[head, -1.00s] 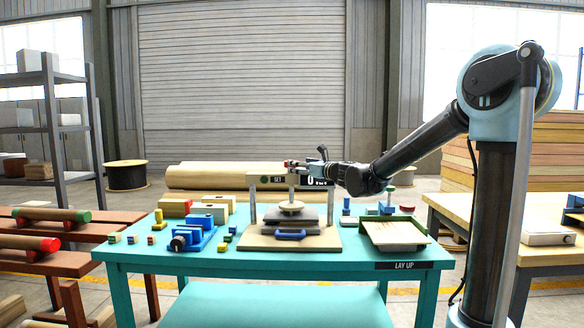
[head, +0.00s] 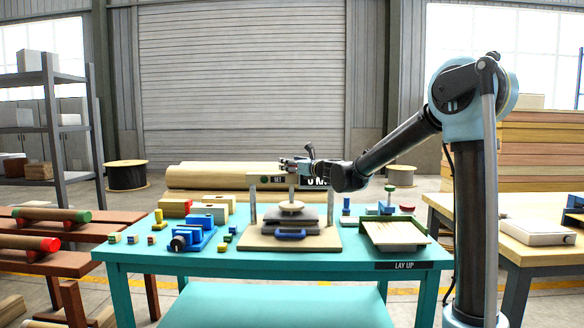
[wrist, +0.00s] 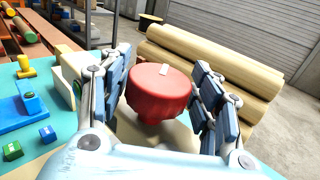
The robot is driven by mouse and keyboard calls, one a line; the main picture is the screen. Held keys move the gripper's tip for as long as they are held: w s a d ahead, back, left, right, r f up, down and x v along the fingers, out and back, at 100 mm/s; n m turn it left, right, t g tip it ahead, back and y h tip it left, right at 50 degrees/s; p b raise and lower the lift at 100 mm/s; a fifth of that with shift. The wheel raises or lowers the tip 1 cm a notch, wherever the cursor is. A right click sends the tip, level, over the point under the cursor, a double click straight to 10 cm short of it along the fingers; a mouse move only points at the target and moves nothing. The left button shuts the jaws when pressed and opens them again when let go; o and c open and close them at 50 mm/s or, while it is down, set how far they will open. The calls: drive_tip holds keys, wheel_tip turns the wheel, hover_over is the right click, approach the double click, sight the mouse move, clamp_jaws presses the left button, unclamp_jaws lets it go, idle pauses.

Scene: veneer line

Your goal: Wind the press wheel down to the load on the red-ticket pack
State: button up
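In the head view my gripper (head: 290,165) covers the wheel. A pack with a red end (head: 176,207) lies left of the press.
A blue vise (head: 195,238) and several small coloured blocks stand left of the press. A green-edged tray (head: 395,236) with pale sheets is on the right. Large rolls (wrist: 215,65) lie behind the table.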

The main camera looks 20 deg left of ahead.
drive_tip(key=c, duration=0.5)
drive_tip(key=shift+m+t+h, duration=0.7)
drive_tip(key=shift+t, duration=0.1)
drive_tip(key=shift+m+t+h, duration=0.5)
drive_tip(key=shift+t+h, duration=0.1)
drive_tip(key=shift+w, duration=0.1)
drive_tip(key=o, duration=1.1)
